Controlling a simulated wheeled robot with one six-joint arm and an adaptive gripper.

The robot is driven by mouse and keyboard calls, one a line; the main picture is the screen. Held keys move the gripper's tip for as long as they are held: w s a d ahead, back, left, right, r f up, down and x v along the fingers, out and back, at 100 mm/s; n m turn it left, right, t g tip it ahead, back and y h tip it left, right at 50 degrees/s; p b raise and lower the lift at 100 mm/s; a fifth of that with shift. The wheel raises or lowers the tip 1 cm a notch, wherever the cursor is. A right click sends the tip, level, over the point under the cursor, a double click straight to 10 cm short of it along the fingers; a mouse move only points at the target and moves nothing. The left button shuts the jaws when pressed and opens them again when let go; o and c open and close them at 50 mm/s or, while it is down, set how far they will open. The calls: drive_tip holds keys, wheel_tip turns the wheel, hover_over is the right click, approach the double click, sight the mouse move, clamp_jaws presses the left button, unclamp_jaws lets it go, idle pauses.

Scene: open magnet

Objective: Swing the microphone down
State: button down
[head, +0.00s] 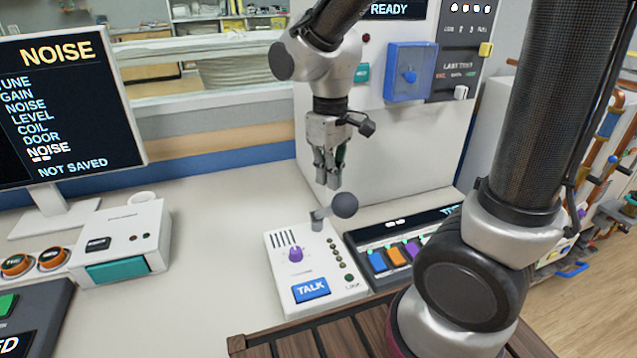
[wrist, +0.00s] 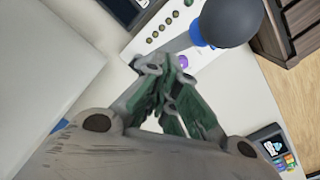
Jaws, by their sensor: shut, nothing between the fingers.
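The microphone (head: 344,205) has a dark round head on a short grey arm at the back of a white talk box (head: 343,287). In the head view its head sits low above the box, toward the right. In the wrist view the microphone head (wrist: 229,22) is large at the top, with its grey arm running left. My gripper (head: 331,186) points down just above and behind the microphone head in the head view. Its fingertips (wrist: 150,68) are together and empty, and appear close to the microphone arm. I cannot tell whether they touch it.
The talk box has a purple knob (head: 295,255) and a blue TALK button (head: 311,290). A panel with coloured buttons (head: 395,257) stands right of it. A tall white cabinet (head: 400,140) rises behind. A monitor (head: 68,105) stands left.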

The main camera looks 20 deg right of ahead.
wheel_tip(320, 180, up, 9)
drive_tip(key=shift+r, duration=0.2)
idle(0.5)
drive_tip(key=s+d+r+m+t, duration=0.1)
drive_tip(key=s+d+m+t, duration=0.3)
drive_tip(key=s+d, duration=0.6)
drive_tip(key=d+m, duration=0.2)
drive_tip(key=d, duration=0.3)
drive_tip(key=shift+s+r, duration=0.35)
drive_tip(key=shift+s, duration=0.05)
drive_tip(key=shift+a, duration=0.1)
